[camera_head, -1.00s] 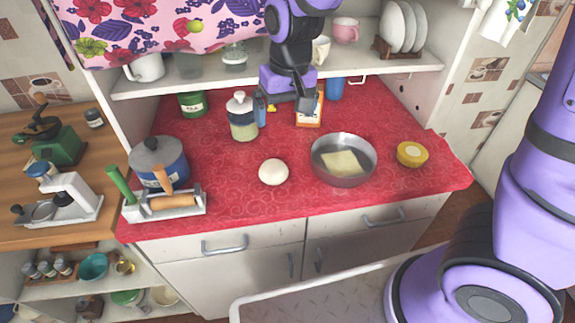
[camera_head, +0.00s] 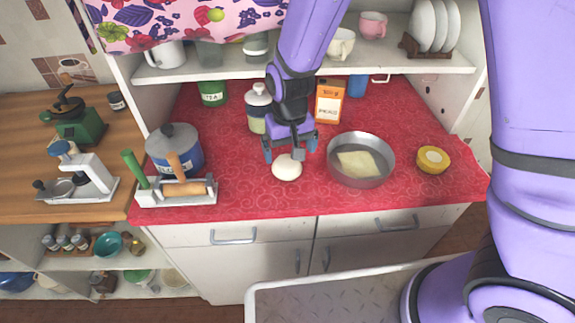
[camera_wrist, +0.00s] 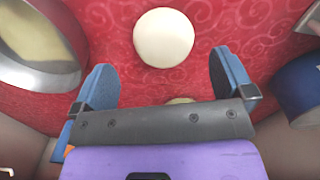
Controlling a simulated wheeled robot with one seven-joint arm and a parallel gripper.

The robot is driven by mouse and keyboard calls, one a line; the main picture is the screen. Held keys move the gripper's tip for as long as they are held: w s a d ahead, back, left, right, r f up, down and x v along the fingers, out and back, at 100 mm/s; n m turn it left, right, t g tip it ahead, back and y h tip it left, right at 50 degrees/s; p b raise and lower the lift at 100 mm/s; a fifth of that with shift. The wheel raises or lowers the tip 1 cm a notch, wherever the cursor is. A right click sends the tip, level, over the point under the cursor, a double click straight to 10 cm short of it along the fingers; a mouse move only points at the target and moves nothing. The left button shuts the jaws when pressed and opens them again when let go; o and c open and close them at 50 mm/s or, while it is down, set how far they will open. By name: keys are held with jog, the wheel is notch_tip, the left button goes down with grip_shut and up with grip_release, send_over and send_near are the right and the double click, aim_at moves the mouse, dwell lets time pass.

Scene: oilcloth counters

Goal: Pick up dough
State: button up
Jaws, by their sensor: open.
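The dough is a smooth cream-white ball (camera_head: 287,168) on the red counter, left of the metal pan. In the wrist view the dough ball (camera_wrist: 163,38) lies beyond the fingertips, roughly centred between them and apart from both. My gripper (camera_head: 290,150) is open and empty, just above and behind the dough in the head view. Its two blue fingers stand wide apart in the wrist view (camera_wrist: 166,82). The dough's upper back edge is close to the gripper in the head view.
A metal pan (camera_head: 338,175) with a pale yellow slab stands close right of the dough. A jar (camera_head: 257,98) and orange carton (camera_head: 329,103) stand behind. Red counter (camera_head: 250,205) is clear in front.

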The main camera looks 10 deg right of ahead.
aim_at(288, 162)
jog(key=shift+w+a+f, duration=0.1)
jog(key=shift+a+f, duration=0.05)
jog(key=shift+f, duration=2.5)
jog(key=c, duration=0.9)
